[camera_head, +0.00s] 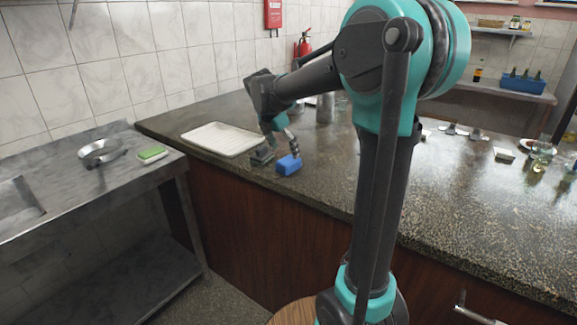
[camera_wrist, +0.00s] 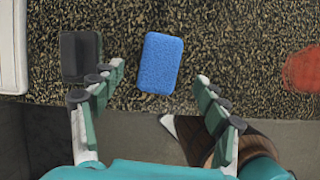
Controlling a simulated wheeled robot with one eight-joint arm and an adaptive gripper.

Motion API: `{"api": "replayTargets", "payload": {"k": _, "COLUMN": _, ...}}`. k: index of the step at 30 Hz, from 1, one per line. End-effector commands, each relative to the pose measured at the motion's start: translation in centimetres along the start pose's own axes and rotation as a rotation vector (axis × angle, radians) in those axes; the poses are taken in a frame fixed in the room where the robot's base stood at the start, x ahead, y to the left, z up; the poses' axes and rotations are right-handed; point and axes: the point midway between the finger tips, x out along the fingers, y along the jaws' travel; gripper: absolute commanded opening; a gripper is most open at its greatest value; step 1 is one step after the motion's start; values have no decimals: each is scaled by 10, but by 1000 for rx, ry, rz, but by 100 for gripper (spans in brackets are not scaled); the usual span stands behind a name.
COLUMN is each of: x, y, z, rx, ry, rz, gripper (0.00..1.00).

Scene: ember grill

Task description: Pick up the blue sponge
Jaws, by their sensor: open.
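The blue sponge (camera_head: 289,165) lies on the dark speckled counter near its front edge. In the wrist view the blue sponge (camera_wrist: 160,63) lies ahead of the fingertips, roughly centred across the gap and a little nearer the left finger. My gripper (camera_wrist: 160,72) is open and empty, its two fingers spread wider than the sponge. In the head view my gripper (camera_head: 279,147) is close to the sponge, and whether it touches cannot be told.
A dark block (camera_wrist: 81,55) lies just left of the sponge, close to my left finger. A white tray (camera_head: 222,139) lies further left on the counter. A reddish round thing (camera_wrist: 303,69) is at the right. A lower metal table (camera_head: 100,190) holds a green sponge (camera_head: 152,153).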

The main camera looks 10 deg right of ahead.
Motion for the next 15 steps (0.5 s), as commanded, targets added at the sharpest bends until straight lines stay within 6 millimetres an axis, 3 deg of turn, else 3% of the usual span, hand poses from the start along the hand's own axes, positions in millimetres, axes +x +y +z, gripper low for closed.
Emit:
{"api": "replayTargets", "payload": {"k": 5, "x": 10, "y": 0, "z": -1, "rx": 1, "ry": 0, "rz": 0, "gripper": 74}}
{"api": "replayTargets", "payload": {"k": 15, "x": 53, "y": 0, "z": -6, "rx": 1, "ry": 0, "rz": 0, "gripper": 74}}
